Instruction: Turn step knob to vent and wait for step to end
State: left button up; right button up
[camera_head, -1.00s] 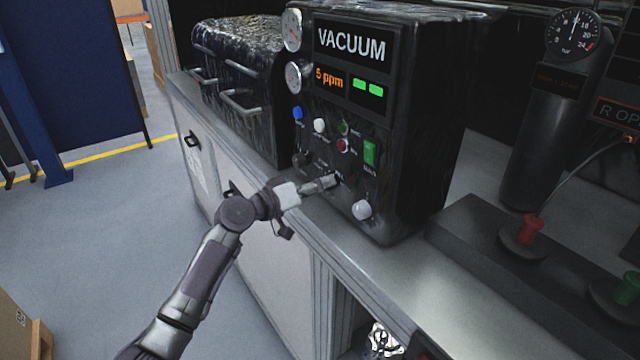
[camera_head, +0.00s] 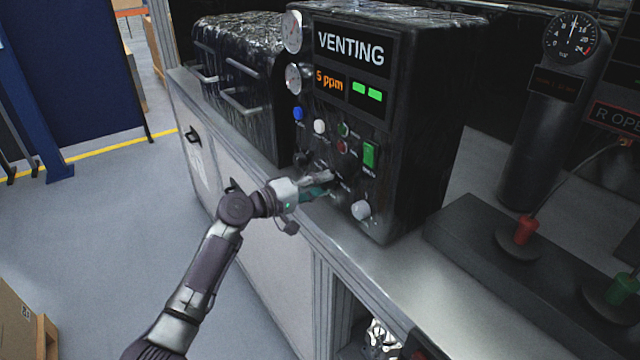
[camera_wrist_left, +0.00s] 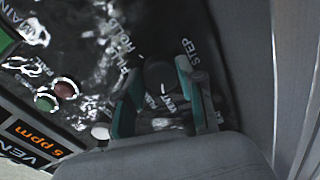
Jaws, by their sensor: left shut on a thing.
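The black control box (camera_head: 420,130) stands on the bench, and its display (camera_head: 349,47) reads VENTING above an orange "5 ppm" and two green lights. My left gripper (camera_head: 330,184) reaches the lower front panel. In the left wrist view, its two teal-edged fingers (camera_wrist_left: 160,98) are on either side of the dark round step knob (camera_wrist_left: 160,77), shut on it. The word STEP shows beside the knob, with VENT and other small labels partly hidden by the fingers. In the head view the knob is hidden behind the gripper. My right gripper is not in view.
A white knob (camera_head: 361,210), a green switch (camera_head: 370,156) and a blue knob (camera_head: 298,114) are close by on the panel. Red (camera_head: 525,231) and green (camera_head: 621,289) valve knobs are at right. The bench front is clear.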

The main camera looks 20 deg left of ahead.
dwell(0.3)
pick_arm(q)
jog(key=o, duration=1.1)
jog(key=shift+o, duration=0.2)
jog(key=v, duration=1.2)
